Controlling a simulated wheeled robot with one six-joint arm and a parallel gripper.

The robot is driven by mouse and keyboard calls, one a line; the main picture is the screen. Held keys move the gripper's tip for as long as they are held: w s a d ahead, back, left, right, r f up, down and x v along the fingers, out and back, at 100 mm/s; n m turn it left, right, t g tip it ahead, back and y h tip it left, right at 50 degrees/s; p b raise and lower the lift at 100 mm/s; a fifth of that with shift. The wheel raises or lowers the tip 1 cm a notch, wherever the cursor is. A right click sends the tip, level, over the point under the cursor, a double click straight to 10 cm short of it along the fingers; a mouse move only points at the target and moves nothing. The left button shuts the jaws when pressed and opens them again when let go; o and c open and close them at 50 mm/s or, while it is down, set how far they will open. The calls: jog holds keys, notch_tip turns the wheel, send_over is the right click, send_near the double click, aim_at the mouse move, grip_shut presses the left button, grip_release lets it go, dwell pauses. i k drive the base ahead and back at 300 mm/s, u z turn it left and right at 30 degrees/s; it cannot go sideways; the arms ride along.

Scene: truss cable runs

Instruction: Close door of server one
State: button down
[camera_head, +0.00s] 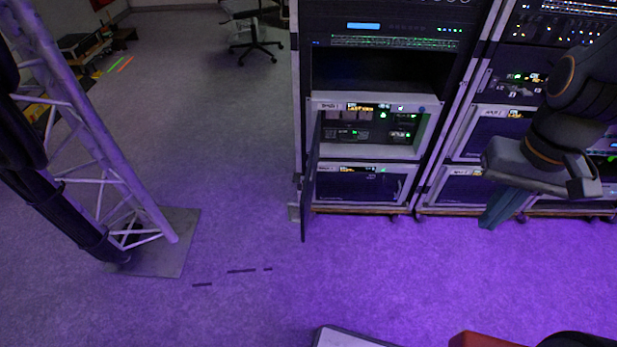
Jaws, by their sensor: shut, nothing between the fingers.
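Server one appears to be the lit unit (372,125) in the left rack, with a small label at its upper left that is too small to read surely. Its door (310,190) is swung open at the left edge and seen nearly edge-on, pointing out toward me. My gripper (492,222) is at the right, in front of the neighbouring rack, pointing down. Its fingers are together and empty. It is apart from the door, well to the right of it.
A lower unit (362,185) in the left rack has its front panel shut. The right rack (475,140) stands beside it. A truss tower (110,150) on a base plate (160,245) stands at the left. An office chair (255,35) is at the back. The purple floor in front is mostly clear.

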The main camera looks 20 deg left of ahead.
aim_at(305, 203)
jog(key=k, duration=1.1)
jog(key=u, duration=0.6)
jog(key=i, duration=0.6)
jog(key=u, duration=0.6)
jog(key=i, duration=1.25)
jog(key=u, duration=0.55)
jog(key=k, duration=0.55)
jog(key=z, duration=0.6)
